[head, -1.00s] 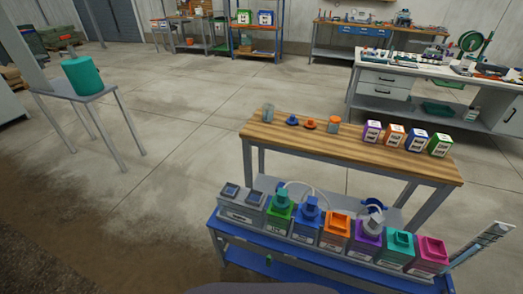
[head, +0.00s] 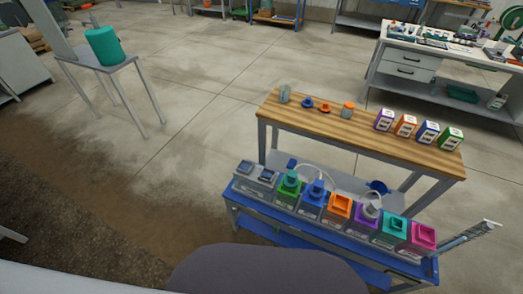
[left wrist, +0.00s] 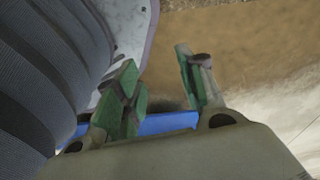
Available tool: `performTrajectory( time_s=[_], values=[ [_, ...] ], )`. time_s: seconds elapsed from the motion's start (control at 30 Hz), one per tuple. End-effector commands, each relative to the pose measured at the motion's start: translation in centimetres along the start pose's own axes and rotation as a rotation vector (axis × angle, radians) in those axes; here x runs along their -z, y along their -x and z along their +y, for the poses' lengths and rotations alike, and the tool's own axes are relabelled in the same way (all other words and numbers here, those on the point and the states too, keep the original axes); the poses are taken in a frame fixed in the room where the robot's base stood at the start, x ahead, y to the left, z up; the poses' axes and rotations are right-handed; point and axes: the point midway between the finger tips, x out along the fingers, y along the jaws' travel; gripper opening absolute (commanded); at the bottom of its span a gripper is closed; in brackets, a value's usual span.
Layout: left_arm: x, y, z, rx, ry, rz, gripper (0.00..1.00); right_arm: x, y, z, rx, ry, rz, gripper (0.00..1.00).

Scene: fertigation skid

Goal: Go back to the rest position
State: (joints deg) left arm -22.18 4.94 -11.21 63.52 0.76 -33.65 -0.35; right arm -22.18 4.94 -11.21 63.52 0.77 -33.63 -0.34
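My left gripper (left wrist: 162,85) shows in the left wrist view. Its two green-padded fingers stand apart with nothing between them. Dirt-brown ground and a blue edge (left wrist: 165,124) lie beyond it. Neither gripper shows in the head view, and my right gripper is in no frame. In the head view, the blue skid bench (head: 234,198) carries a row of coloured units, including green, blue, orange, purple, teal and pink ones. Behind it, a wooden-topped table (head: 370,137) holds a glass jar (head: 284,94), a blue piece (head: 307,104), an orange piece (head: 325,108) and an orange-lidded jar (head: 347,110).
Several coloured boxes stand along the right of the wooden table, including a purple box (head: 384,120). A teal canister (head: 104,46) stands on a grey stand (head: 118,65) at the left. A white workbench (head: 400,85) is at back right. Open concrete floor (head: 190,110) lies between.

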Motion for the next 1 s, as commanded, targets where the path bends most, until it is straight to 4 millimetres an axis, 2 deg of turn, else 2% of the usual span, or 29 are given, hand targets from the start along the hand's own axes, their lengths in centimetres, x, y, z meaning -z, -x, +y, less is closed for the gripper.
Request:
performTrajectory(
  time_s=[0.03,0.47,1.0],
  values=[
    [-0.5,0.6,-0.1,0.001,0.0,-0.003,0.39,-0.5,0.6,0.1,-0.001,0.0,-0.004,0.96],
    [-5.2,2.1,-0.6,0.01,-0.003,-0.018,0.39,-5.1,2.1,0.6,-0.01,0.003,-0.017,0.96],
    [-11.0,4.8,-1.2,0.018,-0.007,-0.034,0.39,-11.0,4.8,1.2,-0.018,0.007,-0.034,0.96]
  ],
)
